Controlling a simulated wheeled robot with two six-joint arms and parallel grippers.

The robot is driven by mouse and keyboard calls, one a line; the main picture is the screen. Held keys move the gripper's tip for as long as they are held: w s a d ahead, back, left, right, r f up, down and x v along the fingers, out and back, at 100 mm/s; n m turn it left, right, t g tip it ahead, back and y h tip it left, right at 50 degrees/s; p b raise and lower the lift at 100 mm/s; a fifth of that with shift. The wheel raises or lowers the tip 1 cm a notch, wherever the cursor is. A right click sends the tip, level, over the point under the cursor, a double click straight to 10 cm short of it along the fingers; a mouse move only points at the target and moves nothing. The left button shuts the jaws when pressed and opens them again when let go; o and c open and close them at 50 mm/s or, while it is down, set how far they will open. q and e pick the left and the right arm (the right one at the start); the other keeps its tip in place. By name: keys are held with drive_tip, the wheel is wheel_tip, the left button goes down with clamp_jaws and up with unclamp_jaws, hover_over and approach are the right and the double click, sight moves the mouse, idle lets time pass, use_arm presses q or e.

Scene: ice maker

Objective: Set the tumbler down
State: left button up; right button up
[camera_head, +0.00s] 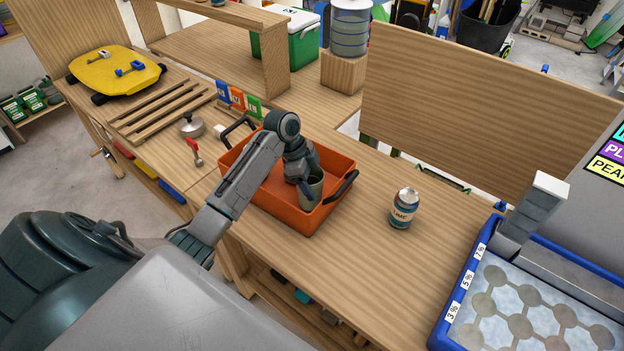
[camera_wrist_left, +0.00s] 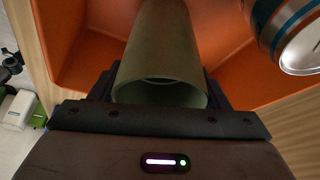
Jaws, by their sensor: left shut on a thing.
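The tumbler (camera_head: 314,188) is a grey-green cup. My left gripper (camera_head: 304,182) is shut on it and holds it inside the orange tray (camera_head: 275,214), near the tray's right end. In the left wrist view the tumbler (camera_wrist_left: 165,45) lies between the two dark fingers, with its round open rim facing the camera. The orange tray walls (camera_wrist_left: 75,55) surround it in that view. The tumbler's far end is hidden, and I cannot tell whether it touches the tray floor. My right gripper is not in view.
A can labelled LIME (camera_head: 403,210) stands on the wooden table right of the tray. A blue-rimmed ice mould (camera_head: 445,318) is at the lower right. A wooden panel (camera_head: 470,100) rises behind. A silver-lidded pot (camera_head: 191,125) stands left of the tray. Bare tabletop (camera_head: 350,255) lies in front.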

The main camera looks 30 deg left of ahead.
use_arm(q)
drive_tip(key=shift+f, duration=0.1)
drive_tip(key=o, duration=1.1)
drive_tip(key=shift+c, duration=0.2)
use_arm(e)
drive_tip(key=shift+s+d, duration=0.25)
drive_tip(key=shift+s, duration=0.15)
use_arm(q)
drive_tip(key=shift+r, duration=0.2)
drive_tip(key=shift+a+r, duration=0.25)
drive_tip(key=b+v, duration=0.3)
drive_tip(key=v, duration=0.7)
drive_tip(key=shift+r+b, duration=0.3)
drive_tip(key=shift+b, duration=0.1)
drive_tip(key=shift+a+r, duration=0.1)
drive_tip(key=shift+r, duration=0.25)
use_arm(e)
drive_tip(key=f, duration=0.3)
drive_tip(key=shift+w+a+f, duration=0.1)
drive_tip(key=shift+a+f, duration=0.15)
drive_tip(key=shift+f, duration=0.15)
